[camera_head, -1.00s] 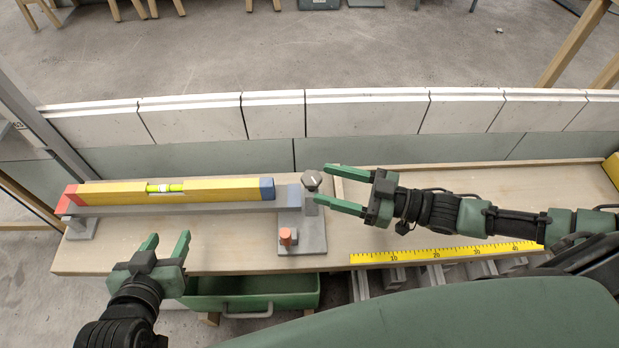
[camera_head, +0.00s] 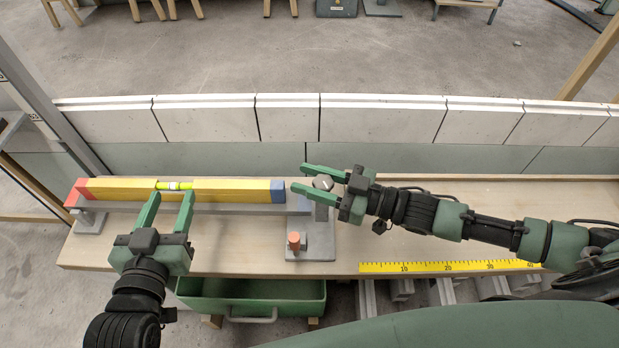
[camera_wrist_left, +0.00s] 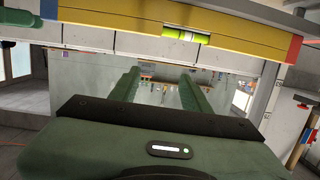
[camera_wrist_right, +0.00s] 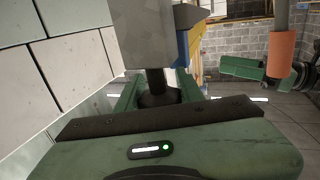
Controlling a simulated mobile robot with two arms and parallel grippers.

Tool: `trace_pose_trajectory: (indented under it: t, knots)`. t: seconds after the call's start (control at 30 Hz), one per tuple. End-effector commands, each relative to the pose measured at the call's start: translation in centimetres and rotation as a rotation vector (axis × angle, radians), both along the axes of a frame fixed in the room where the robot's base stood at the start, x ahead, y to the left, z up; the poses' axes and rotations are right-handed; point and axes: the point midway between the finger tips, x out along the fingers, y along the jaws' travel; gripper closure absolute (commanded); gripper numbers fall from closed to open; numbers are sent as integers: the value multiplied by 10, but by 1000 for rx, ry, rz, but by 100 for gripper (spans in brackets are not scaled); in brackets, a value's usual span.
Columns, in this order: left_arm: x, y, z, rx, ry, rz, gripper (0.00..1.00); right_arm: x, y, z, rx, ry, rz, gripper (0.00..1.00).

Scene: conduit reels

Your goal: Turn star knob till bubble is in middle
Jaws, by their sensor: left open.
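The yellow spirit level (camera_head: 235,190) lies on a long grey bar, its red end left and blue end right. Its yellow-green vial (camera_head: 174,185) also shows in the left wrist view (camera_wrist_left: 185,36); the bubble's exact place is too small to tell. The dark star knob (camera_head: 323,183), with a white mark, tops a grey post at the bar's right end. My right gripper (camera_head: 299,179) has its fingers on both sides of the knob, which also shows between them in the right wrist view (camera_wrist_right: 158,97). My left gripper (camera_head: 168,194) is open and empty at the level's near side, below the vial.
An orange-capped peg (camera_head: 294,241) stands on the grey base plate (camera_head: 312,252) in front of the knob. A yellow ruler (camera_head: 450,267) lies along the bench's front edge. A green drawer (camera_head: 250,290) hangs under the bench (camera_head: 230,255). A low tiled wall (camera_head: 380,120) runs behind.

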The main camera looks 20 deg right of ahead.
Motion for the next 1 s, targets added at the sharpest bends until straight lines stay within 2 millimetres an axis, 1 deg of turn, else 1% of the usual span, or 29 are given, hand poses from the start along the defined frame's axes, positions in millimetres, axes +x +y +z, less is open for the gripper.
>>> trace_pose_trajectory:
  t: [0.03, 0.07, 0.1, 0.23, 0.37, 0.43, 0.57, 0.7, 0.83, 0.9, 1.0]
  knots:
    - [0, 0, 0, 0, 0, 0, 53, 0, 0, 0, 0, 0, 1, 88]
    - [0, 0, 0, 0, 0, 0, 53, 0, 0, 0, 0, 0, 1, 96]
    - [0, 0, 0, 0, 0, 0, 53, 0, 0, 0, 0, 0, 1, 100]
    - [-1, 1, -1, 3, 12, 1, 53, 0, 0, 1, 1, 0, -3, 100]
    - [-11, 7, -25, 34, 144, 10, 53, 0, 1, 2, 4, 1, -25, 100]
    - [-21, 11, -41, 57, 239, 15, 53, 1, 1, 3, 7, 1, -44, 100]
    - [-44, 22, -70, 99, 419, 29, 53, 1, 1, 4, 8, -1, -78, 100]
    - [-76, 34, -94, 142, 610, 43, 53, 3, 0, 5, 9, -1, -121, 100]
    - [-110, 46, -107, 179, 783, 54, 53, 4, 0, 6, 11, 0, -169, 100]
    - [-128, 51, -110, 196, 869, 60, 53, 4, -1, 7, 12, -1, -198, 100]
    - [-149, 58, -113, 215, 964, 68, 53, 5, -2, 6, 9, -2, -233, 100]
